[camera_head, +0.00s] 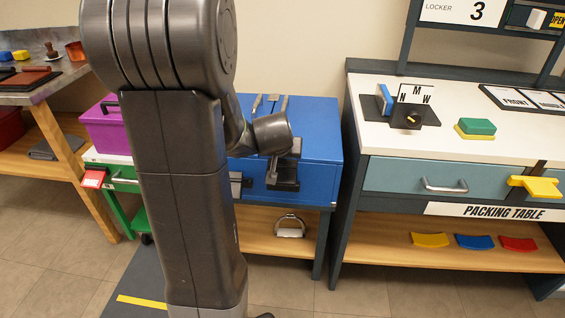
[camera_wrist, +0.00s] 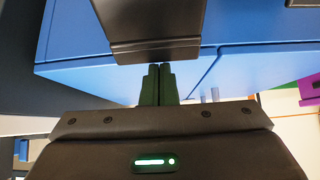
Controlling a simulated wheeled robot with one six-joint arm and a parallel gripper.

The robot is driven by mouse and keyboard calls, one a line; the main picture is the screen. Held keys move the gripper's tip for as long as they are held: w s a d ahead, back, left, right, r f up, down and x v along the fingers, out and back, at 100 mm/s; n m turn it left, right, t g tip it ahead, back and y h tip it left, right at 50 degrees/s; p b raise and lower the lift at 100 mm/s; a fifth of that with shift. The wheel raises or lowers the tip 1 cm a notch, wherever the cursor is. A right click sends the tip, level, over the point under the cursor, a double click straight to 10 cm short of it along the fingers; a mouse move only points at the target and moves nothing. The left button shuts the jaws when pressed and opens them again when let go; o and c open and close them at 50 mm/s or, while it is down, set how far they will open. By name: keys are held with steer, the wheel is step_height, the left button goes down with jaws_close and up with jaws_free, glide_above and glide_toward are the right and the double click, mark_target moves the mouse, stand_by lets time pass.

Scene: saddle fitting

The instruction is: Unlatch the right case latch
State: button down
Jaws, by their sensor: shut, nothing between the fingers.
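The blue case (camera_head: 318,150) sits on a bench in the middle of the head view. In the wrist view its blue face (camera_wrist: 80,35) fills the top. The right latch (camera_wrist: 155,30) is a dark plate on that face. In the head view, my gripper (camera_head: 285,170) is in front of the case's right side and partly covers the latch area. In the wrist view, my gripper's fingers (camera_wrist: 158,70) are together and empty, with their tips at the latch's near edge. I cannot tell whether they touch it or whether the latch is fastened. The left latch (camera_head: 237,185) is partly behind my arm.
A purple box (camera_head: 105,130) stands left of the case, beyond my arm. A metal stirrup (camera_head: 290,226) lies on the shelf below. The white packing table (camera_head: 460,150) stands close on the right, with a yellow piece (camera_head: 537,187) at its drawer front.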

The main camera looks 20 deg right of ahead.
mark_target(280, 176)
steer(key=shift+s+a+f+t+h+b, duration=0.3)
steer(key=shift+s+t+b, duration=0.15)
steer(key=shift+b, duration=1.3)
steer(key=shift+s+a+b, duration=0.15)
steer(key=shift+s+b, duration=0.1)
steer(key=shift+b, duration=0.5)
steer(key=shift+s+a+f+b, duration=0.1)
steer(key=shift+s+a+b, duration=0.15)
steer(key=shift+b, duration=0.55)
